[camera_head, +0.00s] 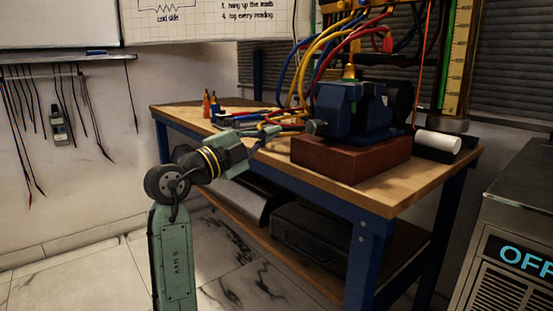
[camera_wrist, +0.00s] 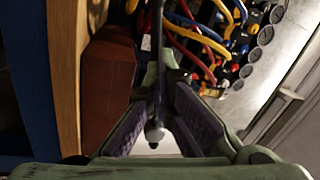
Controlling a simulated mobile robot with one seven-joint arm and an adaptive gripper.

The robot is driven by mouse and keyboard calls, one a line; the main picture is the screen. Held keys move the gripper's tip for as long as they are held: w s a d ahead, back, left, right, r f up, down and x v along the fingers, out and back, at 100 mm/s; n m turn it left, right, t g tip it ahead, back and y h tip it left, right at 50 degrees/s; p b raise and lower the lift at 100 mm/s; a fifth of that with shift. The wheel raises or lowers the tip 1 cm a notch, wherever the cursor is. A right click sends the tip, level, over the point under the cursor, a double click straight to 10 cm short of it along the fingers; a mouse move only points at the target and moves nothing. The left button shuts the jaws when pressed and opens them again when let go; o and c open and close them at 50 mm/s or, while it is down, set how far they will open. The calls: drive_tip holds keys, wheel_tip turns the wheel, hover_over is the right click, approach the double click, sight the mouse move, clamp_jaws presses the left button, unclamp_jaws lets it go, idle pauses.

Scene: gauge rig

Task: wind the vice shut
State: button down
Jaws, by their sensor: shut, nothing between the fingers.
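The blue vice (camera_head: 352,108) sits on a red-brown block (camera_head: 345,160) on the workbench; the block also shows in the wrist view (camera_wrist: 108,95). The vice's grey screw end (camera_head: 316,127) points left, towards my gripper (camera_head: 270,131). My gripper is just left of it, above the bench edge. In the wrist view, my gripper (camera_wrist: 166,78) has its fingertips together with nothing held. A thin dark bar with a pale ball end (camera_wrist: 155,132), probably the vice handle, shows between the finger bodies. I cannot tell whether the fingers touch it. The vice jaws' gap is not clear.
Red, yellow and blue cables (camera_head: 318,50) hang behind the vice. Small orange-tipped bottles (camera_head: 210,104) and other items lie on the workbench (camera_head: 420,180) at left. A white roll (camera_head: 437,141) lies at right. An appliance marked OFF (camera_head: 515,255) stands at front right.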

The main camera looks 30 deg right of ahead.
drive_tip(key=c, duration=1.7)
unclamp_jaws()
drive_tip(key=shift+s+d+f, duration=0.15)
drive_tip(key=shift+d+f, duration=0.1)
drive_tip(key=shift+d, duration=0.15)
drive_tip(key=v, duration=1.2)
